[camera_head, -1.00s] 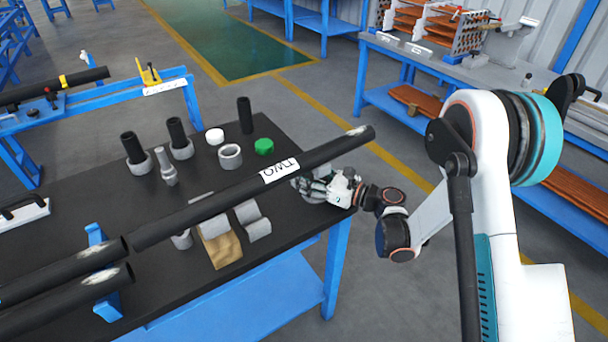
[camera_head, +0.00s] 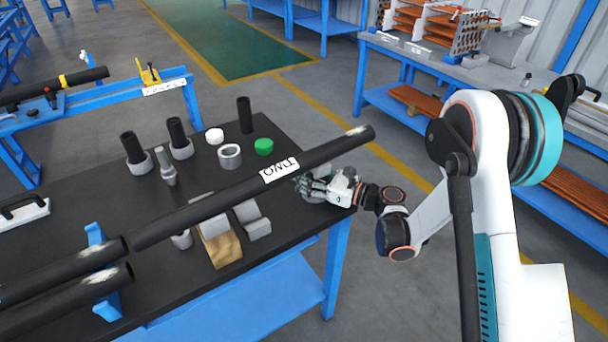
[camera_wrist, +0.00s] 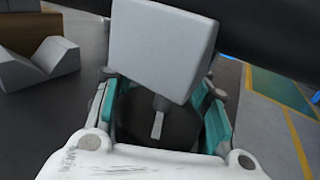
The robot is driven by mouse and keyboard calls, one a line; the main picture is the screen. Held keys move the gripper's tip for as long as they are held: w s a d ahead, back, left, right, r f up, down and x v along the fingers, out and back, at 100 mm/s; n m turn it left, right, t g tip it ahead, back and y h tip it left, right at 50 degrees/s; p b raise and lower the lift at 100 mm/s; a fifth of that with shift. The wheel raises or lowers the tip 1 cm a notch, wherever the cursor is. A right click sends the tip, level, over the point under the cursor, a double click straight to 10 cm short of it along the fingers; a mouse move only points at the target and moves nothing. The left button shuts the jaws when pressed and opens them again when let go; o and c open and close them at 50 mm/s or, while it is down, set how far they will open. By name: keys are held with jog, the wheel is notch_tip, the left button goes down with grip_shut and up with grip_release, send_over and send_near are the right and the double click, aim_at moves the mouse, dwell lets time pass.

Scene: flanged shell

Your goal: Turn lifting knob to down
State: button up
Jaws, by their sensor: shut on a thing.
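The lifting knob (camera_wrist: 183,130) appears to be the dark round part below a grey block in the wrist view. A small light pin (camera_wrist: 157,124) stands out from its middle. My gripper (camera_wrist: 160,118) has its teal finger pads at the left and right of the knob, shut on it. In the head view my gripper (camera_head: 318,187) is at the table's right end, just below the long black pipe. The knob is hidden there by the fingers. The grey block (camera_wrist: 163,50) sits directly above the knob, under the pipe.
Several fittings and a green cap (camera_head: 264,146) stand behind the pipe on the black table (camera_head: 90,208).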

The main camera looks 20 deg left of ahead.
jog(key=shift+d, duration=0.1)
jog(key=shift+c, duration=0.2)
jog(key=n+g, duration=0.2)
jog(key=g, duration=0.1)
jog(key=s+n+g, duration=0.1)
jog(key=n+g, duration=0.1)
jog(key=g, duration=0.2)
jog(key=shift+s+n, duration=0.1)
jog(key=shift+n, duration=0.2)
jog(key=shift+s+d+n+g+h, duration=0.15)
jog(key=shift+n+g+h, duration=0.3)
jog(key=shift+n+g, duration=0.45)
jog(key=shift+s+d+n+g+h, duration=0.1)
jog(key=shift+s+n+g+h, duration=0.3)
jog(key=shift+g, duration=0.75)
jog(key=shift+s+d+n+g+h, duration=0.1)
jog(key=shift+n+g+h, duration=0.45)
jog(key=shift+n+g, duration=0.4)
jog(key=shift+g, duration=0.4)
jog(key=o, duration=1.3)
jog(key=shift+a+t, duration=0.1)
jog(key=shift+t, duration=0.2)
